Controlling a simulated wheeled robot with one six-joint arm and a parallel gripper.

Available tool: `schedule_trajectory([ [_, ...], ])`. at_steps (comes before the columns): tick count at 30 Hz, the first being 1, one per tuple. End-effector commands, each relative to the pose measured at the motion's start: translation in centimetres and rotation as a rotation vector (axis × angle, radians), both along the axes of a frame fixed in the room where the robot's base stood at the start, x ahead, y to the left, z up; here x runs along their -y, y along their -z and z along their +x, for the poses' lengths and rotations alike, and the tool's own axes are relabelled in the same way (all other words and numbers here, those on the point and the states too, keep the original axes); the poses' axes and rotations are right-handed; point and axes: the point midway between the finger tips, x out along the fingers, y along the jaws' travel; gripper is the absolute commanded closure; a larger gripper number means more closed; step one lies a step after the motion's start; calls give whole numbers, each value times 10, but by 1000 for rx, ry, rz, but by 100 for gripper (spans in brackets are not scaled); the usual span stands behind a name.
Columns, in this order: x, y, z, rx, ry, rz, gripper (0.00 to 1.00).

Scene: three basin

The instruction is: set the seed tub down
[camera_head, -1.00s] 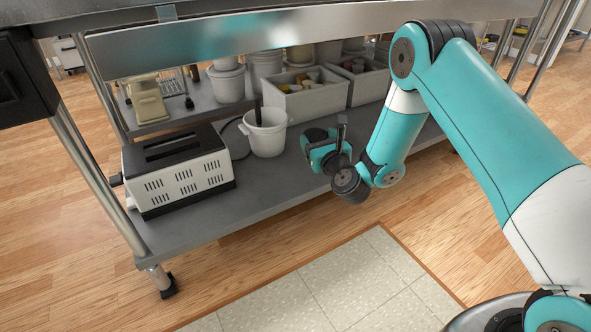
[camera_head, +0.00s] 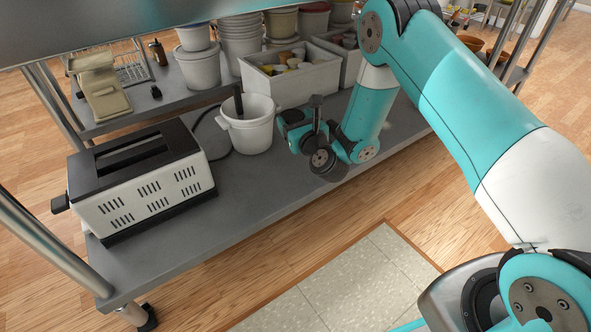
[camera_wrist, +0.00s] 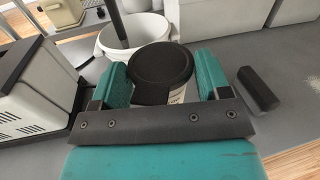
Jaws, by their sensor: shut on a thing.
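The seed tub is the small tub with a round black lid (camera_wrist: 162,66) in the wrist view. A strip of its pale, printed side shows below the lid. My gripper (camera_wrist: 163,80) is shut on it, with one teal finger on each side. In the head view my gripper (camera_head: 292,125) is low over the grey shelf (camera_head: 235,190), just right of a white bucket (camera_head: 247,130); the tub is hidden there. I cannot tell whether the tub's base touches the shelf. The bucket (camera_wrist: 110,48) is just beyond the tub in the wrist view.
A black-and-white toaster (camera_head: 145,190) stands left of the bucket. White bins (camera_head: 290,85) and stacked tubs (camera_head: 198,68) stand behind. The shelf's front strip is clear.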

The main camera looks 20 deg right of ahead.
Motion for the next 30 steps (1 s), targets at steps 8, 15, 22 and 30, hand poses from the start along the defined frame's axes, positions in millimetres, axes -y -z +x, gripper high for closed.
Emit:
schedule_trajectory([
  [8, 1, 76, 0, 2, 2, -1, 68],
  [15, 2, 92, 0, 1, 4, 0, 68],
  [22, 2, 127, 0, 1, 4, 0, 68],
  [30, 2, 130, 0, 2, 4, 0, 68],
])
